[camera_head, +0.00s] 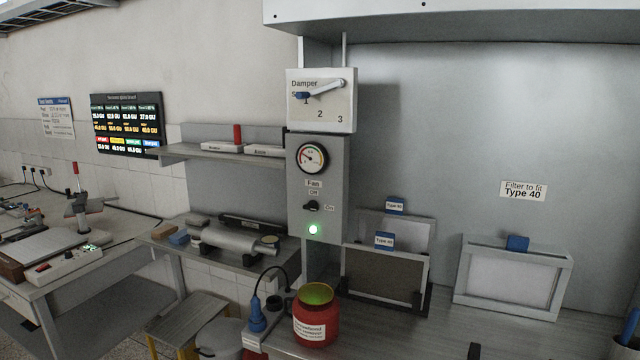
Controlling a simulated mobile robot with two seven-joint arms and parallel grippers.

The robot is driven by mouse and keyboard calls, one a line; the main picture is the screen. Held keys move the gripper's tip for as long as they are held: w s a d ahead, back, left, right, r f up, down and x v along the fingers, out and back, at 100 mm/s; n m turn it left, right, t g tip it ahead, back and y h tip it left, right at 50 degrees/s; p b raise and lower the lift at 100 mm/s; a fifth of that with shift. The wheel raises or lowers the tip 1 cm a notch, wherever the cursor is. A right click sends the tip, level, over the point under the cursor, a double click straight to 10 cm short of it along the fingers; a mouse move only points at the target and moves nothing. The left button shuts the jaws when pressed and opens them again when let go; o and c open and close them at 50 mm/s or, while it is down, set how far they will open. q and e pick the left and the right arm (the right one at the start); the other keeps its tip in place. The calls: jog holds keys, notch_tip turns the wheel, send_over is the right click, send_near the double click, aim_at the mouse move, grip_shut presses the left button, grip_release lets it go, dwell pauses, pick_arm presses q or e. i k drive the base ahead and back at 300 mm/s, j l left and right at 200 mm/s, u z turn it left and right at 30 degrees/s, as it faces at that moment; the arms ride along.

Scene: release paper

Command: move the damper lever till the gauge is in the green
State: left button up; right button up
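The damper lever (327,88) is on a white panel (319,115) marked Damper, with the numbers 1, 2 and 3. It is pale, with a blue knob (303,95) at its left end, beside the 1. The round gauge (312,158) sits on the grey box below; its needle points to the upper left, and its exact zone is too small to read.
Below the gauge are a fan switch (311,207) and a lit green lamp (313,230). A red jar (316,318) and a blue plugged device (257,318) stand on the bench below. Framed filters (513,280) stand to the right. A shelf (220,153) juts out left of the box.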

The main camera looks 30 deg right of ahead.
aim_at(339, 83)
jog(key=i+l+u, duration=0.15)
jog(key=l, duration=0.15)
jog(key=i+l+u, duration=0.1)
jog(key=l, duration=0.2)
jog(key=i+l+u, duration=0.25)
jog(key=l, duration=0.4)
